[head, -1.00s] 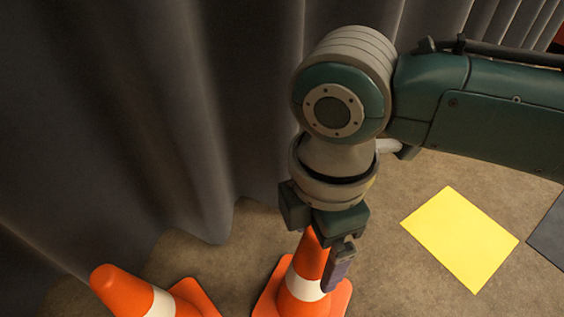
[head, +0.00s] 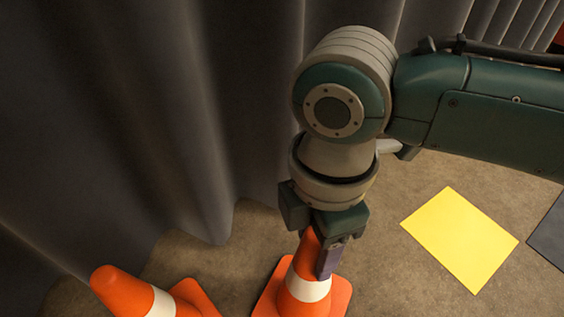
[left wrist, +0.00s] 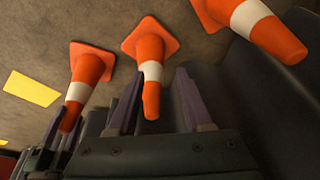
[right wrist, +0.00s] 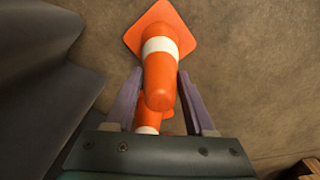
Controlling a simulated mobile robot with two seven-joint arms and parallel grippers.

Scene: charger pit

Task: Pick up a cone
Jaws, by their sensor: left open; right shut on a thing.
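An orange cone with a white band (head: 308,287) stands on the floor at the bottom middle of the head view. My right gripper (head: 318,255) is shut on its upper part from above. The right wrist view shows this cone (right wrist: 161,60) between the fingers (right wrist: 160,92), its base away from the gripper. A second cone (head: 128,291) is left of it in the head view. In the left wrist view, my left gripper (left wrist: 157,103) is open, with a cone (left wrist: 150,65) showing between its fingers; I cannot tell whether they touch.
The left wrist view also shows a cone (left wrist: 255,22) at the upper right. A yellow sheet (head: 460,239) lies on the floor (head: 390,285) to the right, with a dark panel (head: 550,232) beyond it. Grey curtains (head: 120,120) hang close behind and left.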

